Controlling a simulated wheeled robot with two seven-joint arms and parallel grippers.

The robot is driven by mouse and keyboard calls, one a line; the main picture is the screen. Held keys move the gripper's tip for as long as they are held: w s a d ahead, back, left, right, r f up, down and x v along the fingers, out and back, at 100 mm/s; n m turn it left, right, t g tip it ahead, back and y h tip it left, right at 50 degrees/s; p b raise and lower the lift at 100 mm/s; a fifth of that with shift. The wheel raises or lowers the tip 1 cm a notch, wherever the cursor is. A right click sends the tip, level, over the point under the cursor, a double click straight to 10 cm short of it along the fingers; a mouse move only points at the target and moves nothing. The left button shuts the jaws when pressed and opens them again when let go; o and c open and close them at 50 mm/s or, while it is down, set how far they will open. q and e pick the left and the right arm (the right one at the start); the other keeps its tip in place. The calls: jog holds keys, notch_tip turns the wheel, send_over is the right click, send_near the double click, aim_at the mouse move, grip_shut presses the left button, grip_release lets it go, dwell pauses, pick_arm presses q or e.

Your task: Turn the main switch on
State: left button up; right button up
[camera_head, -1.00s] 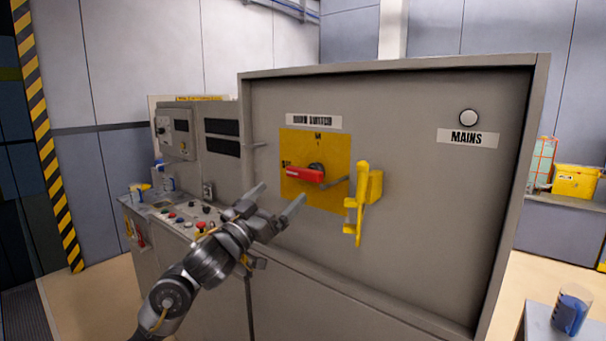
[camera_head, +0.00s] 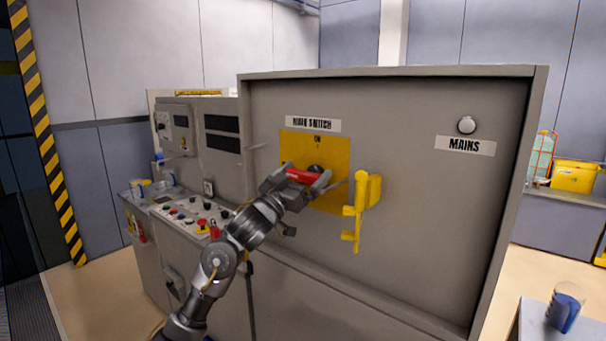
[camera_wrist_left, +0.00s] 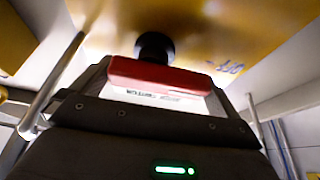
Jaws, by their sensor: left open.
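The main switch has a red handle (camera_head: 303,175) on a black hub, mounted on a yellow plate (camera_head: 318,146) under a "MAIN SWITCH" label. "ON" is printed at the plate's top. The handle lies roughly level, pointing left. My left gripper (camera_head: 296,181) is open at the handle, with its fingers on either side of it. In the left wrist view, the red handle (camera_wrist_left: 160,77) sits in front of the gripper, with the black hub (camera_wrist_left: 155,45) behind it; I cannot tell whether the fingers touch it. My right gripper is not in view.
A yellow bracket (camera_head: 361,207) sticks out from the panel just right of the switch. A pale round lamp (camera_head: 466,125) sits above the "MAINS" label. A button console (camera_head: 192,213) is at left.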

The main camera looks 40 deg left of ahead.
pick_arm(q)
jog(key=c, duration=0.7)
jog(key=shift+o, duration=0.2)
